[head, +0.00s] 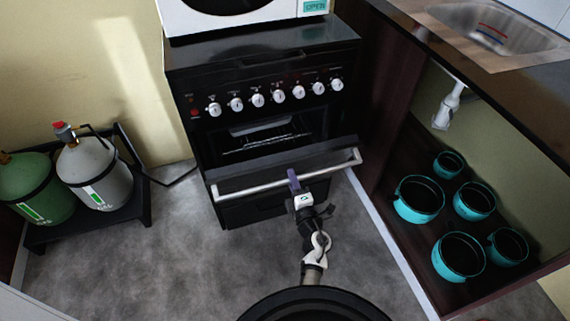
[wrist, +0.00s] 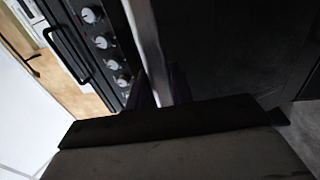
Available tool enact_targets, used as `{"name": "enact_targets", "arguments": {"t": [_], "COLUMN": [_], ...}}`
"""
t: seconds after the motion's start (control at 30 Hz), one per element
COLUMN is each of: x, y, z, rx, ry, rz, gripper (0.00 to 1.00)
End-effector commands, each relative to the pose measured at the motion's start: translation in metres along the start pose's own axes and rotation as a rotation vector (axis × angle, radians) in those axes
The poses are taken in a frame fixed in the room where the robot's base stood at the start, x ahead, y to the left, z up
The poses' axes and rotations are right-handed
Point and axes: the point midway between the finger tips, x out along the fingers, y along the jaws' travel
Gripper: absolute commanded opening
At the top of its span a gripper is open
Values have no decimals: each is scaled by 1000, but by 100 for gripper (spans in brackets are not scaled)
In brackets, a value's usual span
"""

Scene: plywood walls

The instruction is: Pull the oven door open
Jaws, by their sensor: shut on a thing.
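The black oven (head: 268,110) stands against the wall with a row of white knobs on its front. Its door (head: 270,178) is partly open, tilted forward, and a dark gap with a wire rack shows above it. A silver bar handle (head: 245,187) runs across the door's top front. My gripper (head: 294,183) is shut on the handle, a little right of its middle. In the wrist view the handle (wrist: 146,45) runs down to my gripper (wrist: 160,98), with the knobs at upper left. The fingertips are mostly hidden there.
A white microwave (head: 245,12) sits on the oven. Green (head: 38,188) and grey (head: 95,172) gas cylinders stand on a black rack at left. Several teal pots (head: 418,200) stand in the open cabinet at right, under the sink (head: 495,25). Grey floor (head: 180,235) is clear before the oven.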

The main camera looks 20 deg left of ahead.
Motion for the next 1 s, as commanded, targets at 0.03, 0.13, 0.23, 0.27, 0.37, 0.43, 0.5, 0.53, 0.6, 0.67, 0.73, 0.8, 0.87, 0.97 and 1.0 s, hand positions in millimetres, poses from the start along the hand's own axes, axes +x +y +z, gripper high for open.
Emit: {"name": "enact_targets", "arguments": {"t": [0.03,0.13,0.23,0.27,0.37,0.43,0.5,0.53,0.6,0.67,0.73,0.8,0.87,0.97,1.0], "x": [-13,-30,-42,-45,-51,-54,-56,-56,-56,-56,-56,-56,-56,-56,-56], "y": [-10,-17,-23,-24,-28,-29,-30,-30,-31,-31,-31,-31,-31,-31,-31], "z": [0,0,0,0,0,0,0,0,0,0,0,0,0,0,0], "rx": [2,1,1,0,-1,0,0,0,0,0,0,-1,-1,-1,0], "ry": [-2,-2,-1,-2,-2,-1,-1,-1,-2,-2,-2,-3,-3,-3,-2], "rz": [-6,-6,-5,-5,-6,-6,-6,-6,-7,-7,-8,-8,-8,-8,-7], "gripper": [0,0,0,0,0,0,0,0,0,0,0,0,25,38,42]}}
